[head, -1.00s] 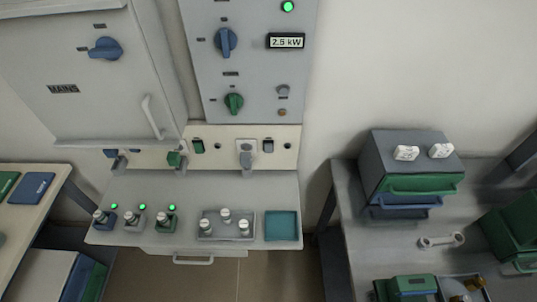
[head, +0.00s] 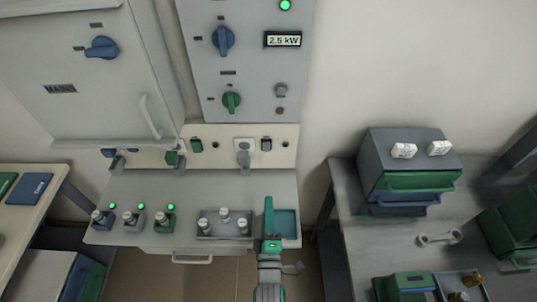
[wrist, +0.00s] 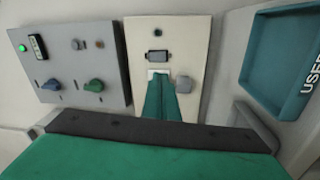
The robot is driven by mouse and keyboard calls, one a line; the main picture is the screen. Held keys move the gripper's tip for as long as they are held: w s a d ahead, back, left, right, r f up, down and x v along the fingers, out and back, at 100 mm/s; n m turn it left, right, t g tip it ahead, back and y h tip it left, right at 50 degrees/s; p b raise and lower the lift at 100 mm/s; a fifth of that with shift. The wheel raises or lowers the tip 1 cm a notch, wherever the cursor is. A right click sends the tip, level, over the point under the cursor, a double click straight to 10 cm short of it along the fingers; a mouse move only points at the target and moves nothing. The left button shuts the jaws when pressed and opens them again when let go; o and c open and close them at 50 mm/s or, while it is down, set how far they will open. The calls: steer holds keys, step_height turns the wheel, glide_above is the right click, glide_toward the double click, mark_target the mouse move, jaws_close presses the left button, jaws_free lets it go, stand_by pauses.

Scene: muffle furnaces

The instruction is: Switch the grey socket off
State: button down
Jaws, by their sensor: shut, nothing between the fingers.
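The grey socket (head: 243,143) sits on the cream strip above the bench, with a grey plug (head: 244,158) in it. Its dark rocker switch (head: 266,144) is just to its right. The switch's position is too small to tell. In the wrist view the switch (wrist: 158,57) shows clear above my fingertips, and the grey plug (wrist: 183,85) lies beside them.
A teal tray (head: 290,223) and a grey tray with several capped items (head: 205,235) lie on the bench. Three green lights glow at left, one by the grey item (head: 141,205).

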steer(key=shift+n, duration=0.9)
steer(key=w, duration=0.1)
steer(key=w+r, duration=0.1)
steer(key=w, duration=0.2)
steer(key=shift+r, duration=0.35)
steer(key=shift+w, duration=0.1)
glide_toward(267, 146)
steer(key=w, duration=0.5)
steer(key=shift+d+r, duration=0.2)
steer(key=shift+d, duration=0.05)
steer(key=shift+w+d+r, duration=0.1)
steer(key=shift+w+d, duration=0.15)
steer(key=shift+w, duration=0.25)
steer(key=shift+w+a, duration=0.15)
steer(key=shift+a, duration=0.3)
